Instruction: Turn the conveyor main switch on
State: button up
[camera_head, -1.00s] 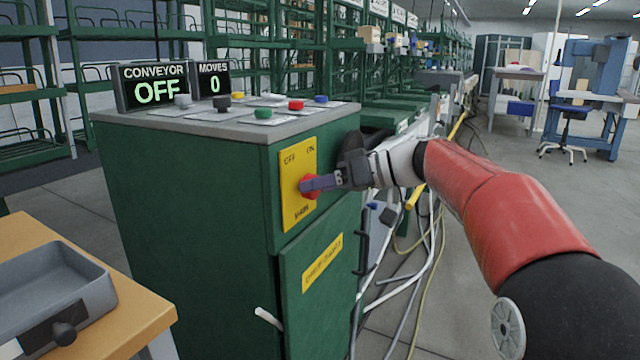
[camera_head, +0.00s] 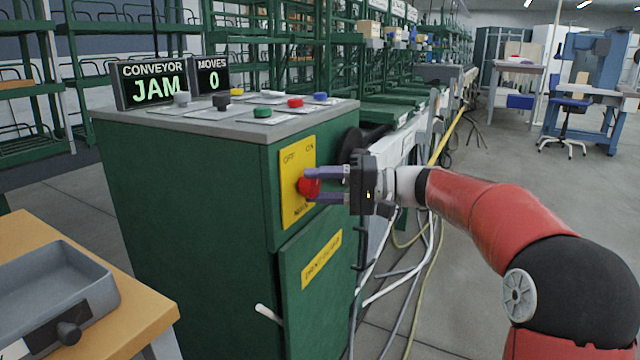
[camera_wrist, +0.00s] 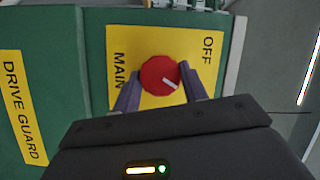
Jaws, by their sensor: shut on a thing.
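The main switch is a red round knob (camera_head: 309,187) on a yellow plate (camera_head: 296,208) on the side of the green control cabinet. The plate reads OFF and ON at the top and MAIN at the bottom. My gripper (camera_head: 316,185) is shut on the knob, one purple finger above it and one below. In the wrist view the red knob (camera_wrist: 160,76) sits between both fingers, and its white mark points to the lower right. The conveyor display (camera_head: 157,86) reads JAM.
The moves display (camera_head: 213,80) reads 0. Several coloured buttons sit on the cabinet top. Below the switch is a drive guard door (camera_head: 322,285) with a yellow label. A grey tray (camera_head: 95,290) lies on a wooden table at left. Cables hang behind my gripper.

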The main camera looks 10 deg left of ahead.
jog(key=shift+m+y, duration=0.4)
jog(key=shift+m, duration=0.5)
jog(key=shift+f, duration=0.1)
jog(key=o, duration=1)
jog(key=shift+d, duration=0.1)
jog(key=d, duration=0.7)
jog(key=shift+w+d+f, duration=0.2)
jog(key=shift+w+d, duration=0.05)
jog(key=shift+d, duration=0.05)
